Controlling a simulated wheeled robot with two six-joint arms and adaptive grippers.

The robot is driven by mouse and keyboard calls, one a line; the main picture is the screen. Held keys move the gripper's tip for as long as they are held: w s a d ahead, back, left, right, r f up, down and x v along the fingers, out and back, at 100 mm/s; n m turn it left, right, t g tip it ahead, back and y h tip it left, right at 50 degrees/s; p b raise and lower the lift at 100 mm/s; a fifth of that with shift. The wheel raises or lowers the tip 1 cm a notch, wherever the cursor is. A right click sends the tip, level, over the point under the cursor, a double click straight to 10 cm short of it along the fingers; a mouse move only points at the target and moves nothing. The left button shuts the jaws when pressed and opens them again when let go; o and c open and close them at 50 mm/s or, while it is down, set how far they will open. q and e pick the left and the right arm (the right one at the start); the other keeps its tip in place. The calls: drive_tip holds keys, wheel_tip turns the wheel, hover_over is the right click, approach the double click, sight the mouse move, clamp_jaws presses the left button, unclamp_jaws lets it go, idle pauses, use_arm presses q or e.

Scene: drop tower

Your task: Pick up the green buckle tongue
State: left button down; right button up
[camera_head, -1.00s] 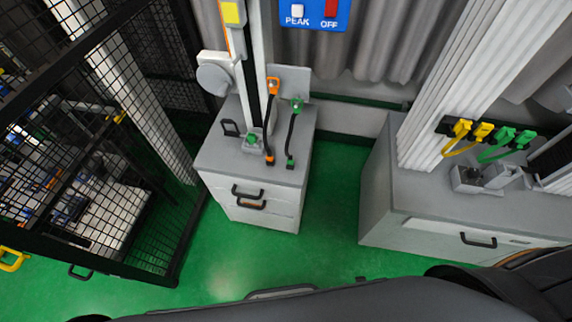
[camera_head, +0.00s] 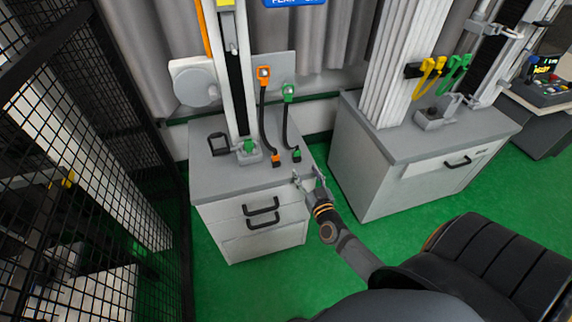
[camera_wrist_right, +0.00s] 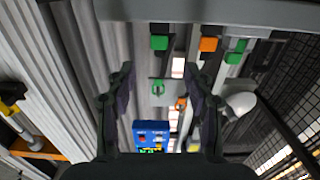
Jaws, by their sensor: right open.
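The green buckle tongue (camera_head: 297,155) lies at the end of a black strap, near the right side of the grey cabinet top. The strap hangs from a green anchor (camera_head: 289,93) on the plate behind. In the right wrist view the green tongue (camera_wrist_right: 159,42) appears beyond the fingertips, roughly between them sideways. My right gripper (camera_head: 309,180) is open and empty at the cabinet's front right edge, just in front of the tongue and apart from it. It also shows in the right wrist view (camera_wrist_right: 158,76). My left gripper is not in view.
An orange tongue (camera_head: 276,160) lies just left of the green one. A green-topped buckle (camera_head: 249,146) sits at the foot of the tower rail. A second cabinet (camera_head: 400,146) stands to the right, and a black mesh fence (camera_head: 140,130) to the left.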

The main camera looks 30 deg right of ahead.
sight(298, 154)
drive_tip(key=x, duration=0.5)
drive_tip(key=shift+f+b, duration=0.1)
drive_tip(key=shift+b, duration=0.2)
drive_tip(key=shift+w+d, duration=0.1)
drive_tip(key=shift+w, duration=0.2)
drive_tip(key=shift+w+d, duration=0.1)
drive_tip(key=shift+w, duration=0.25)
drive_tip(key=b+x, duration=0.1)
drive_tip(key=x, duration=0.3)
drive_tip(key=shift+w+f+b, duration=0.2)
drive_tip(key=shift+b, duration=0.15)
drive_tip(key=shift+s+r, duration=0.1)
drive_tip(key=c, duration=0.9)
